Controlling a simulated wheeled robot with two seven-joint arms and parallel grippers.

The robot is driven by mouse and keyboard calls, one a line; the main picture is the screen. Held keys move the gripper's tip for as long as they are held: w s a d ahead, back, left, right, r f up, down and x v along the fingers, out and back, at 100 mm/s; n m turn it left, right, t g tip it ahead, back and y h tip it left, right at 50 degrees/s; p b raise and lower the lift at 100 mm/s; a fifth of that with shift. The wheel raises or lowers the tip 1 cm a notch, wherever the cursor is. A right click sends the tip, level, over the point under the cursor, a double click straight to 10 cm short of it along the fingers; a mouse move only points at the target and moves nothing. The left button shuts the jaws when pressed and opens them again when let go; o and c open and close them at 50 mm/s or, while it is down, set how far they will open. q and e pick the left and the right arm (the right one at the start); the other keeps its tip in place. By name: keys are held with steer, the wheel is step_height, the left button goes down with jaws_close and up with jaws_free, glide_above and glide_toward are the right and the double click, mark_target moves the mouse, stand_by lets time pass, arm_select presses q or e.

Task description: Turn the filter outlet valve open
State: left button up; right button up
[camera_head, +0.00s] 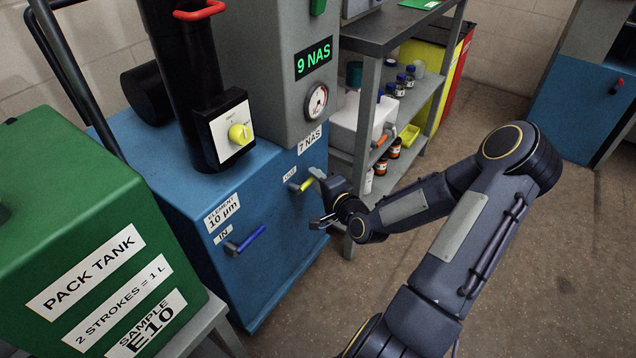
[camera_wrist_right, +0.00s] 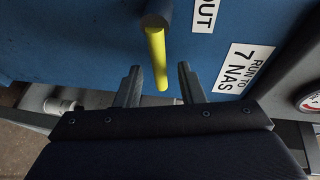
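The yellow outlet valve lever (camera_head: 300,185) sticks out of the front of the blue filter unit (camera_head: 275,275), beside a label ending in "OUT". In the right wrist view the yellow lever (camera_wrist_right: 157,55) hangs from a dark round hub, and its free end lies between my fingertips. My right gripper (camera_head: 318,198) is open, with one finger on each side of the lever; the right wrist view also shows the open gripper (camera_wrist_right: 159,78), with a visible gap on both sides. My left gripper is not in view.
A blue "IN" lever (camera_head: 245,240) sits lower left on the same front. The green pack tank (camera_head: 75,200) stands at left. A grey shelf (camera_head: 420,100) with bottles and a yellow tray stands behind my right arm. A gauge (camera_head: 317,102) is above. Floor at right is clear.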

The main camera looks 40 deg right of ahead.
jaws_close()
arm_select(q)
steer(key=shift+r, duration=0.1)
